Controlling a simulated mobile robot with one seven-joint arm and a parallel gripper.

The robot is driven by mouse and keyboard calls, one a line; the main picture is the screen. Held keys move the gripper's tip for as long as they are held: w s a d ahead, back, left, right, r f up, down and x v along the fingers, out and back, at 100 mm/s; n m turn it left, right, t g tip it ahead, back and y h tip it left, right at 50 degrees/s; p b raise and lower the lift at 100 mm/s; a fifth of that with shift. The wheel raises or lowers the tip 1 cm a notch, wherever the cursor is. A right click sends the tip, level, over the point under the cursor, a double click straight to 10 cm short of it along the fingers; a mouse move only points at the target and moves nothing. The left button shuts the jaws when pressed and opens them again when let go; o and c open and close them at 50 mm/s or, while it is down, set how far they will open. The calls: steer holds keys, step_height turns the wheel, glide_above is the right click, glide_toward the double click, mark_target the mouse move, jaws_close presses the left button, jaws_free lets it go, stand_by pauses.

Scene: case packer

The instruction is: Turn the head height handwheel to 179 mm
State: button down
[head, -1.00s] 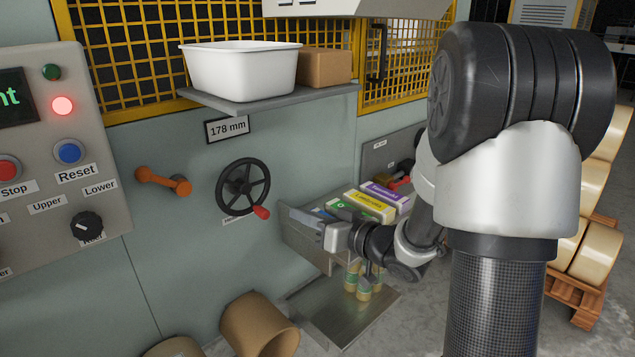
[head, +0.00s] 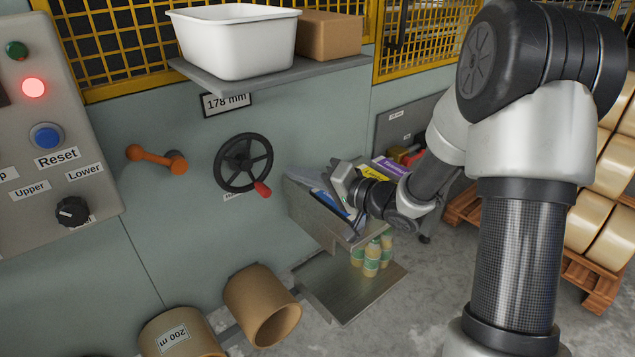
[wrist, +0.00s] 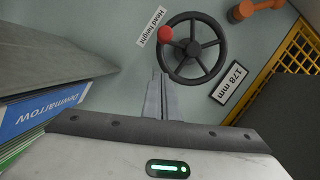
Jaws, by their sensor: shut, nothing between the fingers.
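The head height handwheel (head: 243,163) is a black spoked wheel on the grey-green machine wall, with a red knob (head: 262,189) at its lower right. The wheel also shows in the wrist view (wrist: 192,48), with its red knob (wrist: 165,34) and a "Head height" label (wrist: 151,27). The display above it (head: 227,103) reads 178 mm. My gripper (wrist: 160,78) is shut and empty. In the wrist view its fingertips point towards the wheel, just short of the knob, and look apart from it. In the head view my gripper is right of the wheel, its fingertips hard to see.
An orange lever (head: 157,159) is left of the wheel. A grey shelf (head: 230,85) with a white bin (head: 235,45) and a brown box (head: 329,36) juts out above. A metal carton holder (head: 325,218) stands right of the wheel. Cardboard rolls (head: 263,305) lie below.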

mark_target(262, 178)
steer(key=a, duration=0.1)
steer(key=a+f, duration=0.1)
steer(key=a+f+b, duration=0.1)
steer(key=a, duration=0.1)
steer(key=shift+s+a, duration=0.1)
steer(key=shift+s, duration=0.3)
steer(key=shift+s+a+f+m+p, duration=0.4)
steer(key=shift+a+m+p, duration=0.05)
steer(key=shift+a+m, duration=0.15)
steer(key=shift+d, duration=0.1)
